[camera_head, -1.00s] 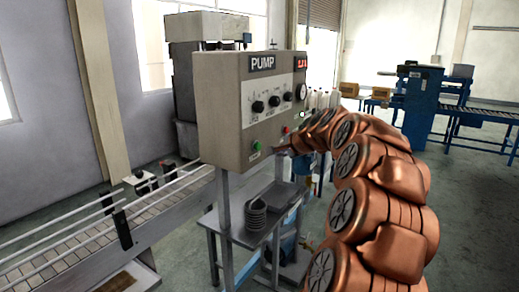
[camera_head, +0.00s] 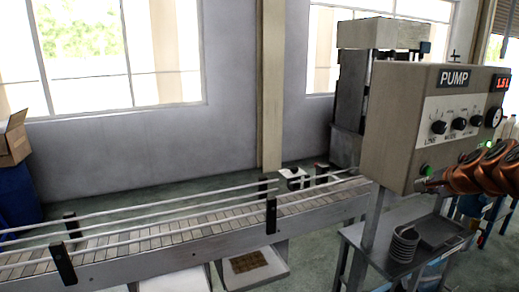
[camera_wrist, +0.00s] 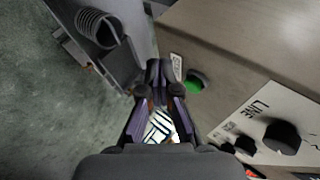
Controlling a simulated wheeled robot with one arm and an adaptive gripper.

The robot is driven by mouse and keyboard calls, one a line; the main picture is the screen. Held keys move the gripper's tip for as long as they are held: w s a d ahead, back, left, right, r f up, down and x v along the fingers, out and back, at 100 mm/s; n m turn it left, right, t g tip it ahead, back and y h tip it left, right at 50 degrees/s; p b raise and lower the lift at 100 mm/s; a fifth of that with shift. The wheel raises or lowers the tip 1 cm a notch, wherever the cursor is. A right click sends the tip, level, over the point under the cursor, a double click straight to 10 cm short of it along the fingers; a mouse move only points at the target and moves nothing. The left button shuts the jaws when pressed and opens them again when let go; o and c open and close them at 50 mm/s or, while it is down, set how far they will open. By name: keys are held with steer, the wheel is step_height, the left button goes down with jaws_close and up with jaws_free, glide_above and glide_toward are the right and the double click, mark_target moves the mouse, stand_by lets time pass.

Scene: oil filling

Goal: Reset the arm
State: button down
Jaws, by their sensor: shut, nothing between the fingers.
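My copper-coloured arm (camera_head: 495,168) enters from the right edge in the head view. My gripper (camera_head: 424,184) is at the lower front of the beige pump control box (camera_head: 388,115), just below a lit green button (camera_head: 426,169). In the wrist view, the gripper's dark fingers (camera_wrist: 160,72) are shut and empty. The green button (camera_wrist: 195,84) lies just right of the fingertips on the box face, and a black knob (camera_wrist: 282,137) is farther right. I cannot tell whether the fingertips touch the box.
A cardboard box (camera_head: 14,140) sits at the far left. Open floor shows left of the gripper in the wrist view.

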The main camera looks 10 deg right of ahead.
steer(key=s+a+f+n+g+y, duration=0.1)
steer(key=s+a+f+n+g, duration=0.2)
steer(key=a, duration=0.7)
steer(key=s+a+f+n+g+y, duration=0.1)
steer(key=s+a+f+n+y, duration=0.2)
steer(key=a, duration=0.6)
steer(key=s+a+f+n+g, duration=0.15)
steer(key=s+a+n, duration=0.3)
steer(key=a, duration=0.55)
steer(key=s+a+f+n+g, duration=0.2)
steer(key=s+f, duration=0.1)
steer(key=s, duration=0.6)
steer(key=s+a+f+n+g+h, duration=0.1)
steer(key=s+a+f+n+g, duration=0.1)
steer(key=s, duration=0.7)
steer(key=s+a+f+n+g+h, duration=0.1)
steer(key=s+a+f+n+g, duration=0.1)
steer(key=s, duration=0.7)
steer(key=shift+s+a+f+n, duration=0.2)
steer(key=shift+f+n, duration=0.25)
steer(key=shift+f, duration=0.4)
steer(key=shift+g, duration=0.25)
